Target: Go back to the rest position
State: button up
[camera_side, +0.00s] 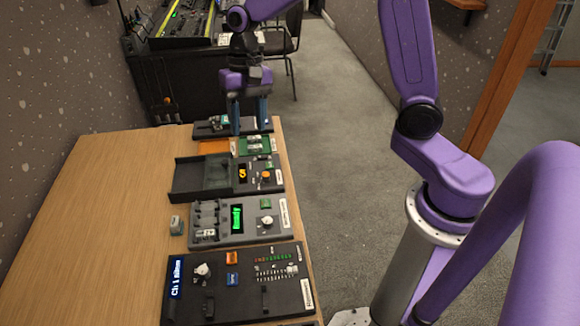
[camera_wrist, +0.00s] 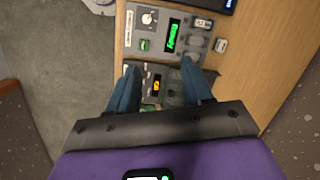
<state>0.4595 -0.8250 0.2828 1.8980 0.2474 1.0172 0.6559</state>
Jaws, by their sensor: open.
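My gripper (camera_side: 250,127) is purple with two blue fingers. In the side view it points down over the far end of the table, at the farthest dark module (camera_side: 207,131). Its fingers are spread apart with nothing seen between them. Whether the fingertips touch that module is hard to tell. In the wrist view my gripper (camera_wrist: 159,72) also shows open, its fingers on either side of a module with an orange display (camera_wrist: 157,83).
The wooden table (camera_side: 110,215) bears a row of modules: a grey one with a green display (camera_side: 236,219) and a large black panel (camera_side: 205,305) nearest. A small loose block (camera_side: 176,225) lies to the left. A black desk (camera_side: 160,85) and chair (camera_side: 280,45) stand behind.

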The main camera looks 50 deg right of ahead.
jog(key=s+d+n, duration=0.2)
jog(key=s+n, duration=0.6)
jog(key=s, duration=0.4)
jog(key=s+d+n+t+h, duration=0.1)
jog(key=s+d+n, duration=0.1)
jog(key=s+n, duration=0.7)
jog(key=s, duration=0.4)
jog(key=shift+s+d+r+h, duration=0.15)
jog(key=shift+d+r+h, duration=0.1)
jog(key=shift+d+h, duration=0.05)
